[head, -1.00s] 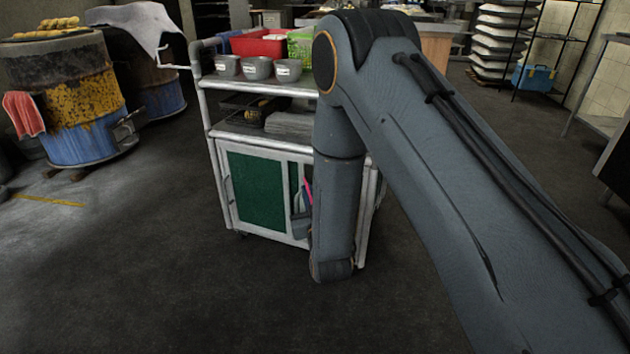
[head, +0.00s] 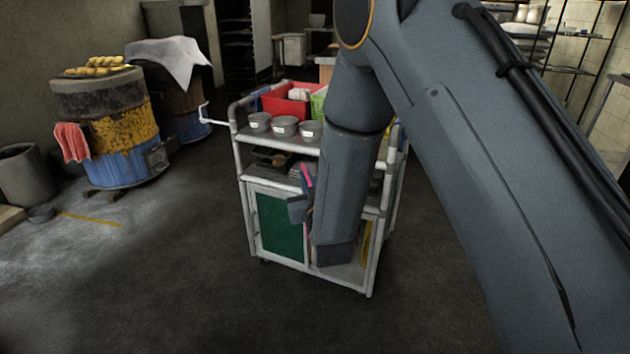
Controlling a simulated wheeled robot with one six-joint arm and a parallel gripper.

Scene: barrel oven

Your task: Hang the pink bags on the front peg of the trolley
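The white-framed trolley (head: 243,215) stands ahead, with a green front panel. A thin white L-shaped peg or bar (head: 212,121) sticks out from its left end, with nothing visible hanging on it. My arm covers the trolley's right part. My gripper (head: 299,207) shows only as a dark grey piece at the left of my wrist, in front of the trolley; its fingers are mostly hidden. A narrow bright pink strip (head: 308,174) shows just above that piece. I cannot tell whether it is part of the pink bags or whether my gripper holds it.
The trolley's top carries several grey bowls (head: 284,127), a red crate (head: 285,103) and a green one (head: 318,103). A dark tray (head: 272,160) is on its middle shelf. A rusty yellow-blue barrel oven (head: 115,135) with a red cloth stands left. Floor between them is clear.

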